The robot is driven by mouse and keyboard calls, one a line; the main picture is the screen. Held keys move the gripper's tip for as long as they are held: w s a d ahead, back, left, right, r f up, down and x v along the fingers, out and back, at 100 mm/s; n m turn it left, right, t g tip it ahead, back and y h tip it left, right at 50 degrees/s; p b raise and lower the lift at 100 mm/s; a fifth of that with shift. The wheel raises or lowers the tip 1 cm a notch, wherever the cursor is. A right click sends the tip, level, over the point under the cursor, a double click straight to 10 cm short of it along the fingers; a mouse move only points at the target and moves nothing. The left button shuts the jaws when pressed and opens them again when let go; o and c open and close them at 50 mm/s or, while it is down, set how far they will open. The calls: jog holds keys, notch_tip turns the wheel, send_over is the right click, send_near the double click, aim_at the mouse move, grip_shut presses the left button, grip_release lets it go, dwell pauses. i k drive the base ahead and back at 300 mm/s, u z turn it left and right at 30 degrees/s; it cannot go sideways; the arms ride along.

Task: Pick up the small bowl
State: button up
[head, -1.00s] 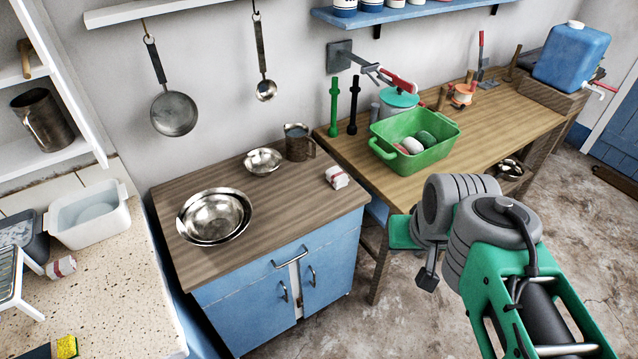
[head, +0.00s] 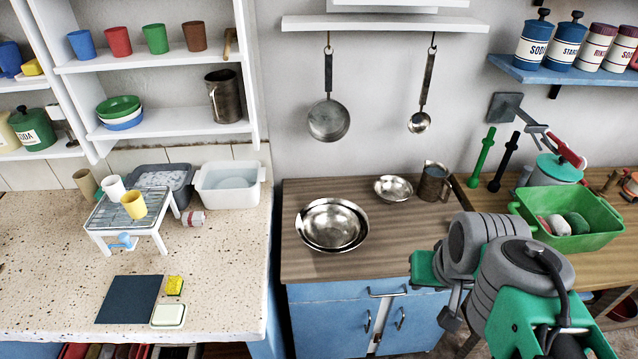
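The small bowl (head: 393,188) is a shiny metal bowl standing upright on the brown wooden top of the blue cabinet, toward the back. A larger metal bowl (head: 332,224), which looks like two bowls nested, stands in front of it to the left. My arm shows at the lower right, in front of the cabinet's right side and the wooden bench. My gripper's fingers cannot be made out; only green and grey arm parts show. Nothing touches the small bowl.
A metal mug (head: 434,182) stands just right of the small bowl. A pan (head: 328,121) and a ladle (head: 419,122) hang above. A green tub (head: 598,240) is on the bench at right. The stone counter (head: 50,290) at left holds a rack (head: 103,222) with cups and a white basin (head: 229,190).

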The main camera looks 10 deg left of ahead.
aim_at(392, 189)
jog(key=u, duration=0.6)
jog(key=i, duration=0.85)
jog(key=u, duration=0.3)
